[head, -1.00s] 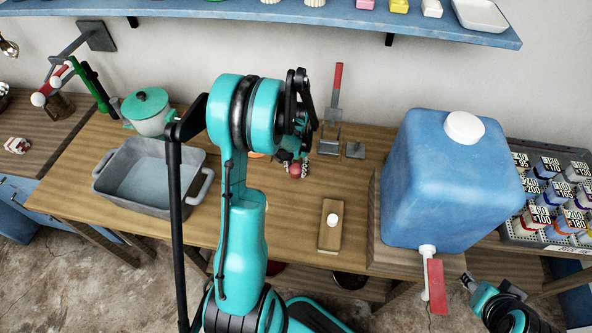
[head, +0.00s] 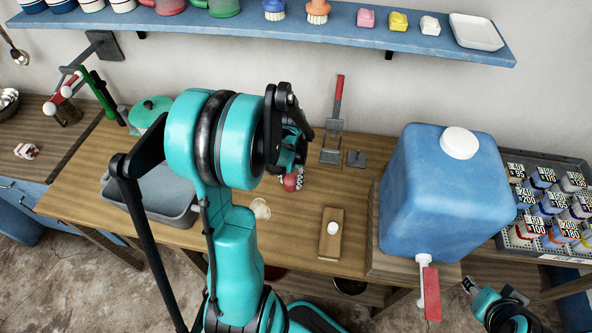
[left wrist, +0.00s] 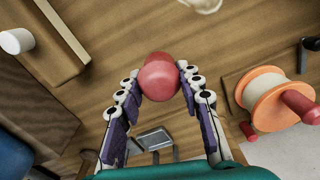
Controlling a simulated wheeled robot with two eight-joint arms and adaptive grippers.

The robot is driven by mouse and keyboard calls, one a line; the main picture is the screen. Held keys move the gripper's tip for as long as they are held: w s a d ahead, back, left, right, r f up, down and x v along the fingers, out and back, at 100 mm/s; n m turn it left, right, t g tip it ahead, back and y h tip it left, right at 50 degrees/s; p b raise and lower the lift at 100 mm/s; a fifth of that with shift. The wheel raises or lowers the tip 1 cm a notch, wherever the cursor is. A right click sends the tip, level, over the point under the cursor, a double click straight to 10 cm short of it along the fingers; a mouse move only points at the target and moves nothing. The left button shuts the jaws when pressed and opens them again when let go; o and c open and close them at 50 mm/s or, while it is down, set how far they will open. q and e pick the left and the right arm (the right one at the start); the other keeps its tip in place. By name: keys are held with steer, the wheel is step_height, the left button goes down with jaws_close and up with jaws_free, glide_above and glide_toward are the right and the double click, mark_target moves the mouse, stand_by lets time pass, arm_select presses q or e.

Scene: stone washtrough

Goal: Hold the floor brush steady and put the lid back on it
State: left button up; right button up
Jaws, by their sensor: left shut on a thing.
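My left gripper (head: 291,170) is shut on a rounded red piece (head: 291,183), above the wooden bench. In the left wrist view the two fingers (left wrist: 160,85) press on both sides of this red piece (left wrist: 158,78). Its underside is hidden. A wooden block with a white knob (head: 329,246) lies on the bench to the right of the gripper; it also shows in the left wrist view (left wrist: 45,40). I cannot tell for sure which thing is the floor brush or its lid. My right gripper (head: 468,283) is at the lower right, small, its fingers unclear.
A large blue water container (head: 430,200) stands right of the block. A grey basin (head: 165,195) and a lidded pot (head: 150,108) are at left. A red-handled grey tool (head: 334,135) stands at the back. A pale cup (head: 260,208) sits near my left arm. An orange-and-white spool shows (left wrist: 268,98).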

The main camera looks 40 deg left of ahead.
arm_select(q)
steer(key=shift+s+d+r+p, duration=0.25)
steer(key=shift+s+r, duration=0.2)
steer(key=shift+s, duration=0.3)
steer(key=shift+s+d+r+p, duration=0.1)
steer(key=shift+s+d+r, duration=0.2)
steer(key=shift+s+r, duration=0.3)
steer(key=shift+s+d+r+p, duration=0.25)
steer(key=shift+s+r, duration=0.1)
steer(key=shift+s, duration=0.5)
steer(key=shift+d+f, duration=0.1)
